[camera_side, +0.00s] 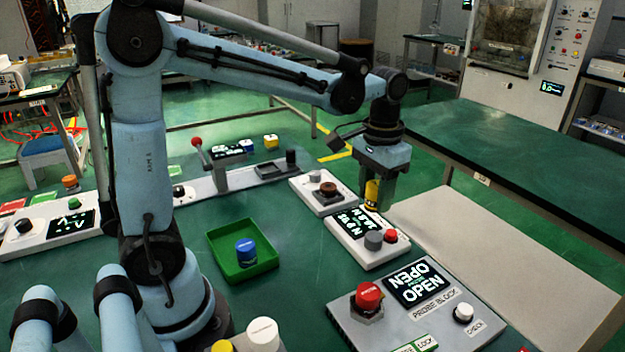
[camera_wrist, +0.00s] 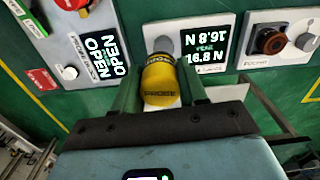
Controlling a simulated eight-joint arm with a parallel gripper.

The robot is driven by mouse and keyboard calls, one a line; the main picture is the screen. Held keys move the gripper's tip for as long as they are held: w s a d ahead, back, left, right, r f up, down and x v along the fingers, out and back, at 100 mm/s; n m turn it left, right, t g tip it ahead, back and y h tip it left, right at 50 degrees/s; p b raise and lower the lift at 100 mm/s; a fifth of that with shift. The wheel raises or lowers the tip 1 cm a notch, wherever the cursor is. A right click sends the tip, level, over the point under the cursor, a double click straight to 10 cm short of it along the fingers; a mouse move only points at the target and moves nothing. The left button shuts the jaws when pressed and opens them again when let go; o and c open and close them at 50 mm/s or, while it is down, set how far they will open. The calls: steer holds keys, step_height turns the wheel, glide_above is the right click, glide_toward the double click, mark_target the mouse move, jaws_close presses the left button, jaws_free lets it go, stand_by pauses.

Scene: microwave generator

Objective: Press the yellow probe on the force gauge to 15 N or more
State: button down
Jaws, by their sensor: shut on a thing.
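My gripper (camera_side: 376,186) is shut on the yellow probe (camera_side: 371,195). In the wrist view the probe (camera_wrist: 159,82) sits between both fingers, with dark print on its side. The force gauge (camera_side: 345,226) is a white box with a black display (camera_wrist: 208,44), a grey round knob (camera_side: 373,240) and a red button (camera_side: 391,236). The display reads 16.8 N, shown both ways up, with a small peak label. In the side view the probe is near the far end of the gauge. I cannot tell whether it touches the gauge.
The probe block (camera_side: 405,308) with an OPEN display stands at the front right. A white box with a brown knob (camera_side: 328,189) is behind the gauge. A green tray (camera_side: 217,247) holding a blue cylinder (camera_side: 246,251) is to the left. A pale bench surface (camera_side: 470,245) lies right.

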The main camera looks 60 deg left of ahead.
steer(key=s+d+r, duration=0.1)
steer(key=s+r, duration=0.3)
steer(key=shift+r+m, duration=0.25)
steer(key=shift+m, duration=0.05)
steer(key=shift+s+a, duration=0.1)
steer(key=shift+s, duration=0.05)
